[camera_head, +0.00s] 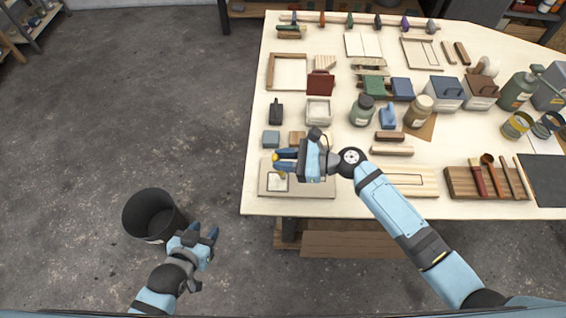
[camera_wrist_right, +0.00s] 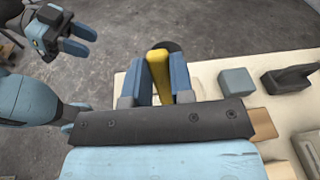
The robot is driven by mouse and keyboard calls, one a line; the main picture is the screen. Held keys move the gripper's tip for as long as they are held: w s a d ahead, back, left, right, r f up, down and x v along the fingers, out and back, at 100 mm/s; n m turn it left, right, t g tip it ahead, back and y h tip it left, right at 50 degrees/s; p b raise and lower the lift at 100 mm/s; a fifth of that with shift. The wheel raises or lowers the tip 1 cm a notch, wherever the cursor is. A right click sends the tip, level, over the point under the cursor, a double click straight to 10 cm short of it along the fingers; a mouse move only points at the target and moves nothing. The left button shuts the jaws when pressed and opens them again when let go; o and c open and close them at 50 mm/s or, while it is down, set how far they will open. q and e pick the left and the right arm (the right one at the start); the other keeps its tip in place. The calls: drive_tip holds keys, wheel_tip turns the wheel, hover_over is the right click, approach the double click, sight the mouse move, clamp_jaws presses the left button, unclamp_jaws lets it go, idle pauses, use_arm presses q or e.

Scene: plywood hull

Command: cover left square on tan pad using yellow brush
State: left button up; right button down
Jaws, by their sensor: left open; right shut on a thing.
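The tan pad (camera_head: 322,187) lies at the table's front left edge. Its left square (camera_head: 277,184), pale with a dark outline, shows in part below my right gripper (camera_head: 285,161). That gripper is shut on the yellow brush (camera_head: 281,173), whose lower end appears over the square; I cannot tell whether it touches. The brush's yellow handle (camera_wrist_right: 158,75) shows between the blue fingers in the right wrist view, its tip hidden. My right gripper and arm hide the pad's upper right part. My left gripper (camera_head: 208,243) is open and empty, off the table at lower left.
A black bin (camera_head: 152,215) stands on the floor beside my left gripper. A blue-grey block (camera_head: 271,139) and a black tool (camera_head: 276,111) sit behind the pad. A wooden brush rack (camera_head: 460,184) lies at right. Jars and boxes crowd the table behind.

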drive_tip(key=shift+w, duration=0.4)
drive_tip(key=shift+w, duration=0.1)
drive_tip(key=shift+w+d+b, duration=0.1)
drive_tip(key=shift+w+b, duration=0.2)
drive_tip(key=shift+w, duration=0.6)
wheel_tip(320, 180, up, 6)
drive_tip(key=p, duration=0.1)
idle(0.9)
